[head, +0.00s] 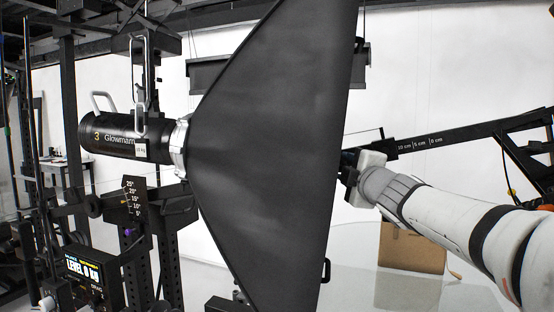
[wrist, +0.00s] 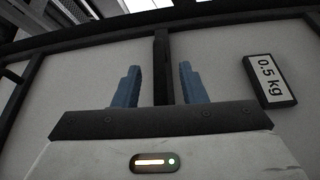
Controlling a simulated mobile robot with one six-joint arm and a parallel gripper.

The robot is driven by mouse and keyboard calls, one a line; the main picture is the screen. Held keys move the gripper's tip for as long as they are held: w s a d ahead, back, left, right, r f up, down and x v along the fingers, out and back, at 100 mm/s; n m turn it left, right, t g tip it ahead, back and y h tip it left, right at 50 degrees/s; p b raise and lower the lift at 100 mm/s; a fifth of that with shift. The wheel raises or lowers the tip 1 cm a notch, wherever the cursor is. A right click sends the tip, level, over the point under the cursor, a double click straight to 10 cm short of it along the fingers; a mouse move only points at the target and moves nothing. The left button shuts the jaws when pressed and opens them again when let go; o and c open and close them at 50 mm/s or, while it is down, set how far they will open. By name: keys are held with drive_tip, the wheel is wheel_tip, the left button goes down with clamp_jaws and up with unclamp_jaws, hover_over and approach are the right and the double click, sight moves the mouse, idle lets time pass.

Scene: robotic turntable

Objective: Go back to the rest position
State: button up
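My white arm reaches in from the right in the head view. My gripper (head: 347,168) is beside the right edge of the large black softbox (head: 265,150), and its tips are hard to make out there. In the wrist view my gripper (wrist: 158,84) shows two blue fingers standing wide apart. A dark upright bar (wrist: 161,60) of a pale panel shows between the fingers, with a gap on each side. Nothing is held. I cannot tell how far the bar is from the fingertips.
A black lamp (head: 125,137) joins the softbox on the left. A dark boom with a centimetre scale (head: 440,139) runs just above my arm. A 0.5 kg plate (wrist: 270,81) is right of the fingers.

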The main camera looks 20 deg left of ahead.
drive_tip(key=s+d+f+n+g+h+b, duration=0.1)
drive_tip(key=s+d+f+n+g, duration=0.3)
drive_tip(key=s+f+n, duration=0.85)
drive_tip(key=s+d+f+n+g+h+b, duration=0.1)
drive_tip(key=s+d+f+n+g, duration=0.55)
drive_tip(key=n, duration=1.15)
drive_tip(key=s+d+f+n+g+h, duration=0.1)
drive_tip(key=s+d+f+n+h, duration=0.2)
drive_tip(key=s+d+f+n, duration=0.3)
drive_tip(key=s+d+f+n+g+h, duration=0.1)
drive_tip(key=s+d+f+n+h, duration=0.3)
drive_tip(key=s+d+f+n, duration=0.3)
wheel_tip(320, 180, down, 6)
drive_tip(key=s+n+b, duration=0.1)
drive_tip(key=n, duration=0.5)
drive_tip(key=shift+d+r+h, duration=0.15)
drive_tip(key=shift+r+h, duration=0.05)
drive_tip(key=shift+h, duration=0.1)
